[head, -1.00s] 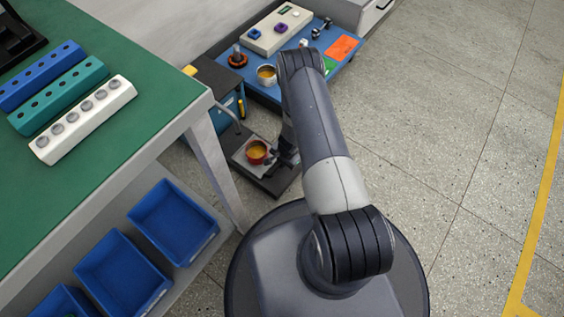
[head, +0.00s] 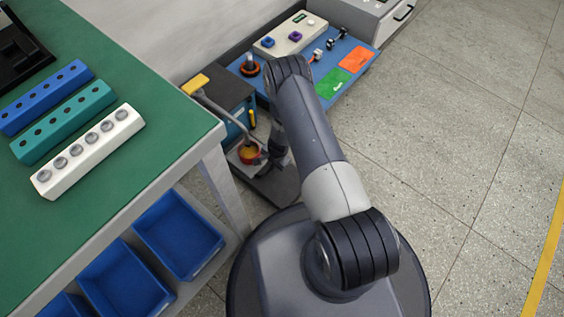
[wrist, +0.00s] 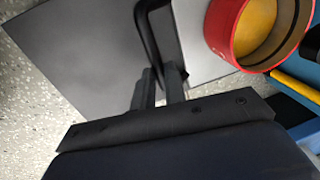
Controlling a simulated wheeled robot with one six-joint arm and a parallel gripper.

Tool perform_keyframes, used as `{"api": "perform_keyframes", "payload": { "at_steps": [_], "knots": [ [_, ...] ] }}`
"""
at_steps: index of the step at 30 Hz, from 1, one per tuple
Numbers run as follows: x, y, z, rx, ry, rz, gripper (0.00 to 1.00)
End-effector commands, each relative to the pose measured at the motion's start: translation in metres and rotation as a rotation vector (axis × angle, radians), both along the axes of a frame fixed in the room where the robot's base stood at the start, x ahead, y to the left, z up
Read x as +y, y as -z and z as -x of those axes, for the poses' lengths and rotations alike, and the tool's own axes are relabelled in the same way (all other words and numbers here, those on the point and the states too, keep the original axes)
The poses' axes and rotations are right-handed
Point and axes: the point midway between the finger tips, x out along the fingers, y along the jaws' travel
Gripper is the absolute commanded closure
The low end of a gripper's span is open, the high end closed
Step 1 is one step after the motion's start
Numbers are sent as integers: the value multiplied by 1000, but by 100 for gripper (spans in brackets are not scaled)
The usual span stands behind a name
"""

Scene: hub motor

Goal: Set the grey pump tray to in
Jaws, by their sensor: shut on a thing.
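The grey pump tray (wrist: 75,50) shows in the wrist view as a dark flat plate with a lighter section beside it. It also shows low beside the blue cabinet in the head view (head: 280,187). A red cup with yellow contents (wrist: 235,50) stands on the lighter section and shows in the head view (head: 249,155). A black bar handle (wrist: 145,30) rises from the tray. My gripper (wrist: 161,84) is shut on this handle at its near end. In the head view my arm hides part of the tray and the gripper's grip.
A blue cabinet with a dark top (head: 218,88) and a grey lever with a yellow end (head: 195,84) stands beside the tray. A blue platform (head: 330,95) lies behind my arm. A green workbench (head: 150,150) is at left, blue bins (head: 180,235) below it. The floor at right is clear.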

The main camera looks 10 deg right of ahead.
Motion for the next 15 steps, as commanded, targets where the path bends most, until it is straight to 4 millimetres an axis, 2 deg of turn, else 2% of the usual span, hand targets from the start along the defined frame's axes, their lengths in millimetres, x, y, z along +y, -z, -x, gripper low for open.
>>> {"api": "perform_keyframes", "payload": {
  "at_steps": [10, 11, 15],
  "knots": [
    [4, 0, -4, -11, 1, 1, 100],
    [4, -1, -5, -11, 1, 1, 85],
    [4, 0, -4, -11, 1, 1, 74]
  ]
}}
